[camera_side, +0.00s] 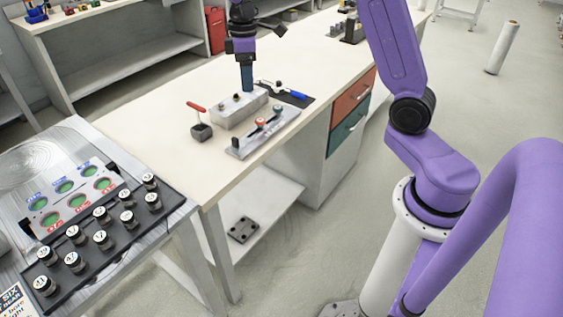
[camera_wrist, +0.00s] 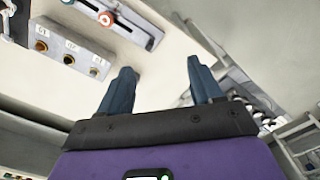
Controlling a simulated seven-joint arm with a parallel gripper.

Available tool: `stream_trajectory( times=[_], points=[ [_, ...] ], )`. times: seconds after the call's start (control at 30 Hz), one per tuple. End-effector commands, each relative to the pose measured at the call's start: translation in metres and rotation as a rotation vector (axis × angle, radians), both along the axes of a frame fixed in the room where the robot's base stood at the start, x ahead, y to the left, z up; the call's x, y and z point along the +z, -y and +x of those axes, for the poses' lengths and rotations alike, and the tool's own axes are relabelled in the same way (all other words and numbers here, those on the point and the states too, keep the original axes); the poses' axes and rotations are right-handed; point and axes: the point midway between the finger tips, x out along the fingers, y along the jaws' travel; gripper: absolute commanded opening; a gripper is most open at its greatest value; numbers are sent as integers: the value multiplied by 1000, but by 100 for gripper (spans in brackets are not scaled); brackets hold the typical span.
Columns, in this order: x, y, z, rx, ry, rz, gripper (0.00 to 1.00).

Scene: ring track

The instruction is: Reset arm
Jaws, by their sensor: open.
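My gripper (camera_side: 247,77) hangs above the cream workbench (camera_side: 140,120), near a grey block with several round sockets (camera_side: 238,108). In the wrist view my gripper (camera_wrist: 158,85) has its two blue fingers wide apart with nothing between them. The grey socket block (camera_wrist: 62,52) lies up and left of the fingers in that view, apart from them. In the side view the fingers overlap and their gap does not show. Whether the fingertips touch anything below cannot be told from the side view.
A slide fixture with red and green knobs (camera_side: 264,132) stands in front of the block. A dark block with a red-handled lever (camera_side: 201,128) is at its left, and a blue-handled tool (camera_side: 287,93) lies behind. A tray of numbered plugs (camera_side: 100,240) fills the near-left table.

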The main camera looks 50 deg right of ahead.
Motion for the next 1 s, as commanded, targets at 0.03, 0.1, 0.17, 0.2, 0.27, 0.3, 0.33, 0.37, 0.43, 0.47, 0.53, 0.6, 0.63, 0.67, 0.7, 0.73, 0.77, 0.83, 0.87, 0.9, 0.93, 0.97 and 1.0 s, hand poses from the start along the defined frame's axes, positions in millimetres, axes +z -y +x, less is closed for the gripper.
stream_trajectory(
  times=[0.03, 0.1, 0.17, 0.2, 0.27, 0.3, 0.33, 0.37, 0.43, 0.47, 0.53, 0.6, 0.63, 0.67, 0.7, 0.73, 0.77, 0.83, 0.87, 0.9, 0.93, 0.97, 1.0],
  points=[
    [4, -17, -16, 22, 2, 1, 65],
    [7, -38, -37, 44, 4, 2, 65],
    [9, -53, -56, 62, 5, 3, 65],
    [10, -62, -69, 74, 5, 3, 65],
    [12, -75, -90, 92, 6, 4, 65],
    [12, -82, -104, 104, 8, 6, 65],
    [13, -87, -115, 114, 8, 5, 65],
    [13, -92, -126, 123, 8, 7, 65],
    [12, -100, -152, 145, 9, 8, 65],
    [12, -103, -163, 153, 9, 9, 65],
    [11, -108, -190, 176, 9, 11, 65],
    [9, -110, -216, 196, 10, 13, 65],
    [8, -110, -227, 206, 11, 13, 65],
    [7, -110, -238, 214, 11, 15, 65],
    [5, -109, -253, 227, 11, 16, 65],
    [4, -108, -263, 236, 12, 17, 65],
    [2, -106, -274, 245, 12, 18, 65],
    [-2, -101, -296, 264, 11, 18, 65],
    [-3, -99, -304, 271, 11, 20, 65],
    [-6, -96, -314, 280, 11, 21, 65],
    [-7, -93, -320, 287, 11, 21, 65],
    [-9, -91, -326, 291, 11, 22, 65],
    [-10, -88, -332, 298, 10, 22, 65]
  ],
)
